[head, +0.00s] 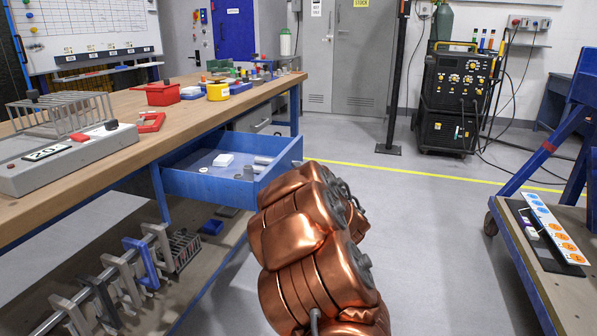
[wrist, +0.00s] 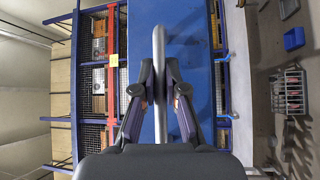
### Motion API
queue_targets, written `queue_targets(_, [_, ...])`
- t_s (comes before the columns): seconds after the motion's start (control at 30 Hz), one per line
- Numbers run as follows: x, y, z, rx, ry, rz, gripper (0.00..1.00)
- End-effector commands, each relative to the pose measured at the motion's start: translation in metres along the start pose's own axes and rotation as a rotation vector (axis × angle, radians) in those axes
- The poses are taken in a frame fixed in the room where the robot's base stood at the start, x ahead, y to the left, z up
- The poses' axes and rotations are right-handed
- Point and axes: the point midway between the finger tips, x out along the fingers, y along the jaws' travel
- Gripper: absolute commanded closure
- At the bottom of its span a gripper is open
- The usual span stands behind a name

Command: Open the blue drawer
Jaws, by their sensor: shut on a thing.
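The blue drawer (head: 205,188) is pulled out from under the workbench in the head view. It holds a white block and several small grey parts. In the wrist view its blue front (wrist: 195,45) fills the middle. The drawer's grey bar handle (wrist: 159,45) runs up the picture between the fingers of my gripper (wrist: 160,78), which are shut on it. In the head view my copper arm stands in front of the drawer's near right corner and hides the handle and gripper.
The wooden workbench (head: 130,103) carries a red bin (head: 162,95), a yellow cup (head: 217,91) and a wire rack (head: 62,115). Clamps (head: 125,275) hang on a rail below. A blue-framed cart (head: 565,285) stands at right. The grey floor between is clear.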

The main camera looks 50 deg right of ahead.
Motion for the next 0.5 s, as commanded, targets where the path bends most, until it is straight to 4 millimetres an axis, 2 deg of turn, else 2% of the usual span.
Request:
queue_targets(0.07, [0.0003,-0.0014,-0.0016,0.0,0.004,-0.003,1.0])
queue_targets(0.1, [0.0003,-0.0015,-0.0016,0.0,0.004,-0.003,0.87])
queue_targets(0.33, [0.0,-0.0007,-0.0003,-0.001,0.001,-0.002,0.63])
queue_targets(0.5, [0.0,-0.0003,0.0002,-0.001,0.0,-0.001,0.63])
